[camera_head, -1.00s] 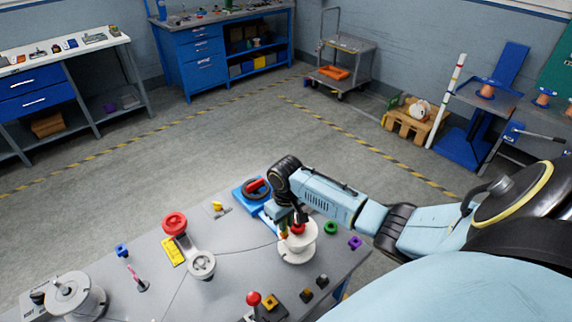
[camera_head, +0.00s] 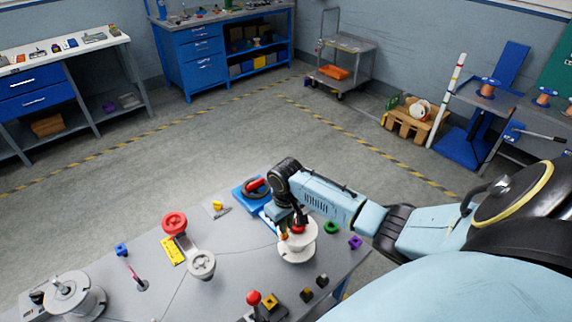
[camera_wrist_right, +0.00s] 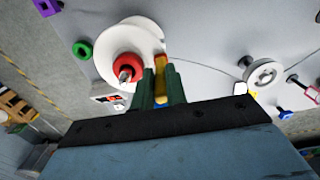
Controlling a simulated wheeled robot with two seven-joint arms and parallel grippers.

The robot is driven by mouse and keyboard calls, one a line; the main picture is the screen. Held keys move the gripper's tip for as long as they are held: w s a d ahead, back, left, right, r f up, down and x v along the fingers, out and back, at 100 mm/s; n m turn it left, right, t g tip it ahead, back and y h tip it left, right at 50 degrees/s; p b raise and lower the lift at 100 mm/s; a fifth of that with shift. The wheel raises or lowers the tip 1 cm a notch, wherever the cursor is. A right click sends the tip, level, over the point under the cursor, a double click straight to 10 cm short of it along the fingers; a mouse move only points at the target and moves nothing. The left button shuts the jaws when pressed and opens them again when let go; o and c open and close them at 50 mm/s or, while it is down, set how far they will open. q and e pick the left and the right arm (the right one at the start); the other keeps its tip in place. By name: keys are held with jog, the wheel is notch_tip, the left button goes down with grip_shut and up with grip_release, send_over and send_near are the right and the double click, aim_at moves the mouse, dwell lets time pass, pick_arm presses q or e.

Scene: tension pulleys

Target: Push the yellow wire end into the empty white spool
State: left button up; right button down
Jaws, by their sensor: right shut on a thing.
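The white spool (camera_head: 297,248) with a red hub stands at the right end of the grey table. In the right wrist view the white spool (camera_wrist_right: 104,58) shows its red hub and a metal pin at the centre. My right gripper (camera_head: 286,229) is right beside the spool's hub. In the wrist view my right gripper's green fingers (camera_wrist_right: 157,86) are shut on the yellow wire end (camera_wrist_right: 161,64). The yellow end overlaps the spool's edge in this view; I cannot tell whether it is inserted. My left gripper is not in view.
A blue base with a red-topped part (camera_head: 255,187) stands just behind the gripper. Green (camera_head: 331,227) and purple (camera_head: 355,242) rings lie to the right. Another spool (camera_head: 74,298) is at far left.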

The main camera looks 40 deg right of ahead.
jog(key=c, duration=1.3)
grip_release()
jog(key=shift+c, duration=0.2)
jog(key=shift+o, duration=0.4)
jog(key=shift+o, duration=1.3)
jog(key=shift+r, duration=0.1)
jog(key=shift+r, duration=3.4)
